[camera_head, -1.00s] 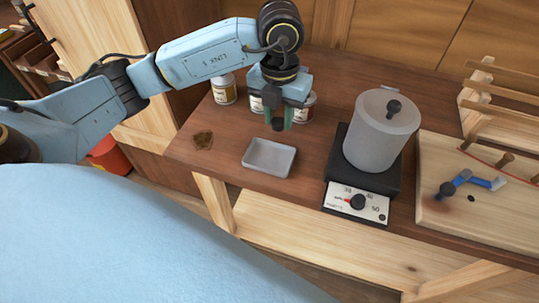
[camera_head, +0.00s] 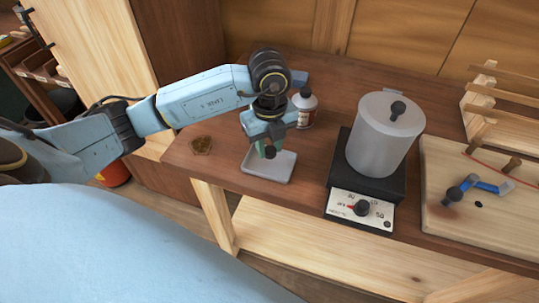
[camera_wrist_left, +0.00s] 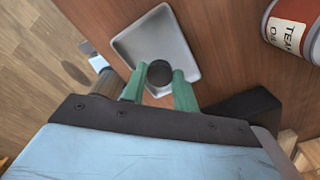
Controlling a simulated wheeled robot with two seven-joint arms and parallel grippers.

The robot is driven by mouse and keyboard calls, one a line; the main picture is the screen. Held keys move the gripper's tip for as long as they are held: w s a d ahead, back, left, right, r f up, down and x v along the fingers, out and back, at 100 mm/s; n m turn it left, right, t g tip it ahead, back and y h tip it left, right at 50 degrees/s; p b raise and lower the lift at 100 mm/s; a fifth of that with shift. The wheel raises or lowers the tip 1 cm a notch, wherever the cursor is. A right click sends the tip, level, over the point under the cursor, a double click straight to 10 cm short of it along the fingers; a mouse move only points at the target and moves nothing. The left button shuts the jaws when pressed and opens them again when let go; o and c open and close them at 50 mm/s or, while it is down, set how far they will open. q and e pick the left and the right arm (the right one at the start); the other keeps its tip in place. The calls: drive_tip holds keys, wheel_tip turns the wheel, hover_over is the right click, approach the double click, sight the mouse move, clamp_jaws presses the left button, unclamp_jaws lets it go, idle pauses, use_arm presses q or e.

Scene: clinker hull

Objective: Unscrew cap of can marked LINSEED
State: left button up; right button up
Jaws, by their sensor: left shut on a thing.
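My left gripper (camera_head: 269,149) is shut on a small black cap (camera_head: 270,153). It holds the cap over the pale grey tray (camera_head: 286,170). In the left wrist view the cap (camera_wrist_left: 160,73) sits between the green fingers, with the tray (camera_wrist_left: 150,32) beyond it. A can with a dark cap (camera_head: 304,111) stands on the bench behind the gripper. In the left wrist view a can label (camera_wrist_left: 292,34) reads "TEA" and "OIL", partly cut off. No label reading LINSEED is legible, and my arm hides other cans. My right gripper is not in view.
A lidded grey pot (camera_head: 382,135) stands on a black hotplate (camera_head: 361,185) to the right of the tray. A wooden board with a blue tool (camera_head: 484,186) lies further right.

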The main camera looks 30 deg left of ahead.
sight(269, 150)
use_arm(q)
wheel_tip(269, 150, down, 4)
drive_tip(key=shift+r, duration=0.25)
drive_tip(key=shift+f, duration=0.15)
drive_tip(key=o, duration=1.1)
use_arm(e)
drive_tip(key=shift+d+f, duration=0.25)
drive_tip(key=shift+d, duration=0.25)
